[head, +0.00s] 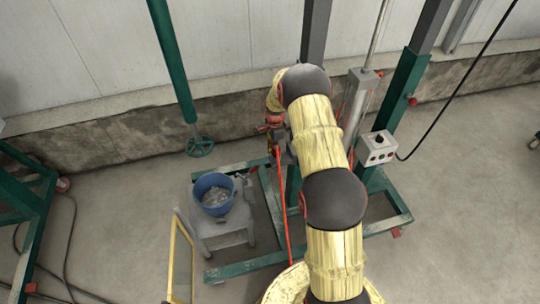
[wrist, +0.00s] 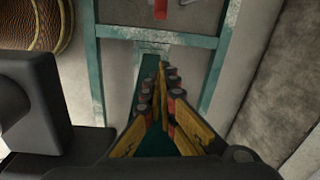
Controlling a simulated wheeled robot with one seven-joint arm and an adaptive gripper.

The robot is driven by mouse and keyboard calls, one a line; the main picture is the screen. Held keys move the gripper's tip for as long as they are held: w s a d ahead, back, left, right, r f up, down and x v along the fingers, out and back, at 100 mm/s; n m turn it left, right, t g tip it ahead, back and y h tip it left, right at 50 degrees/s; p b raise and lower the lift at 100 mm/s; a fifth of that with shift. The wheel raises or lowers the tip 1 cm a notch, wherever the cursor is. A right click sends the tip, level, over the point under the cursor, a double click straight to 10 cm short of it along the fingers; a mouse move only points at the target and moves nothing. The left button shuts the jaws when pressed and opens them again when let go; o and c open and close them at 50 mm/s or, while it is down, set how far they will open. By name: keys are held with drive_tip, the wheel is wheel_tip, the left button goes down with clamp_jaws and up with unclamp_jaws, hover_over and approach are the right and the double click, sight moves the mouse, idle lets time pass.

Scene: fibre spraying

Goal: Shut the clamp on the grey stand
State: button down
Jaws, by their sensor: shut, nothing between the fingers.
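My gripper (wrist: 161,84) shows in the wrist view with its yellow fingers and dark and red pads drawn together at the tips, holding nothing. It points down over a green floor frame (wrist: 214,92). In the head view my arm bends over and down in front of a grey upright post (head: 315,35), which may be the grey stand. Red and dark parts (head: 271,127) show by the arm's end. I cannot tell whether they belong to the clamp. I cannot make out the clamp or its state in either view.
A blue bucket (head: 214,194) stands on a low grey stool (head: 208,228). A red hose (head: 283,205) hangs beside the arm. A grey control box (head: 377,148) is on the right green post (head: 408,88). A green handwheel (head: 199,146) stands left. Open floor lies at right.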

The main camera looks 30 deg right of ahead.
drive_tip(key=a+f+b, duration=0.3)
drive_tip(key=f+b, duration=0.2)
drive_tip(key=f, duration=0.3)
drive_tip(key=shift+w+a, duration=0.35)
drive_tip(key=shift+w, duration=0.1)
drive_tip(key=shift+r, duration=0.1)
drive_tip(key=shift+w+a+r+p, duration=0.1)
drive_tip(key=shift+a+r+p, duration=0.2)
drive_tip(key=shift+p, duration=0.1)
drive_tip(key=shift+a, duration=0.1)
drive_tip(key=shift+w+a+r+p, duration=0.3)
drive_tip(key=shift+a+r+p, duration=0.6)
drive_tip(key=shift+p, duration=0.1)
drive_tip(key=a+p, duration=0.1)
drive_tip(key=w+a+r+p, duration=0.1)
drive_tip(key=a, duration=0.1)
drive_tip(key=a+r, duration=0.1)
drive_tip(key=a, duration=0.1)
drive_tip(key=shift+w+a+p, duration=0.1)
drive_tip(key=shift+w+p, duration=0.15)
drive_tip(key=shift+p, duration=0.15)
drive_tip(key=shift+w+a+p, duration=0.15)
drive_tip(key=shift+a, duration=0.45)
drive_tip(key=shift+w+a+p, duration=0.15)
drive_tip(key=shift+a, duration=0.4)
